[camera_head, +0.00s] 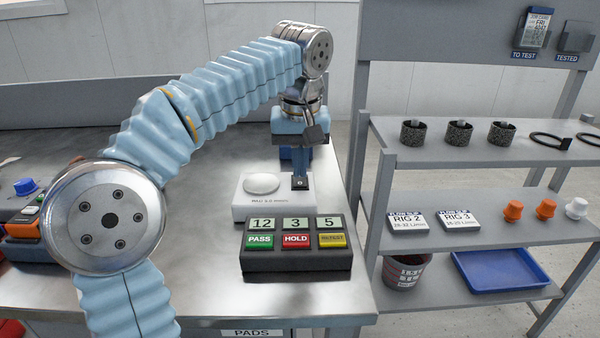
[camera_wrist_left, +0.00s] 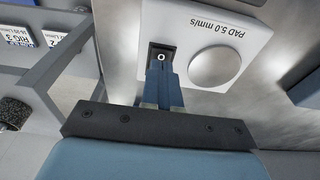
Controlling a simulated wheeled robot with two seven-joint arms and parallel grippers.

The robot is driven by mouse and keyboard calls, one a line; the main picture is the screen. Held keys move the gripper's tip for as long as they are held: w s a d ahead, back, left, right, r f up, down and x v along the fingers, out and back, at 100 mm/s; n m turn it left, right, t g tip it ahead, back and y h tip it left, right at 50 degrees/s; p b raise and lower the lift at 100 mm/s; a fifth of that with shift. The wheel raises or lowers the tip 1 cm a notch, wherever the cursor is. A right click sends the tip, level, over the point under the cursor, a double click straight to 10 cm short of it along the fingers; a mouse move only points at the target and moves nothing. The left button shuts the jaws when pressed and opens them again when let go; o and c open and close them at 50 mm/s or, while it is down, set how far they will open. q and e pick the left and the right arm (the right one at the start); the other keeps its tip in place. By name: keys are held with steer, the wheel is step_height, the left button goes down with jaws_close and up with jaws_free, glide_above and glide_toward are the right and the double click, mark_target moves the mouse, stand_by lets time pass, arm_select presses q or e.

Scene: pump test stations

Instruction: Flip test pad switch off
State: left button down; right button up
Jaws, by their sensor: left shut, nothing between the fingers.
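My right gripper is not in view.
A grey shelf rack (camera_head: 480,190) is at the right, holding black rings, rig labels, knobs and a blue tray (camera_head: 500,270). Bench space (camera_head: 200,260) left of the button box is clear.

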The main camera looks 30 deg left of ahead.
mark_target(300, 182)
arm_select(q)
step_height(300, 182, up, 4)
steer(key=shift+f+p, duration=0.25)
steer(key=shift+p, duration=0.45)
steer(key=shift+r, duration=1.2)
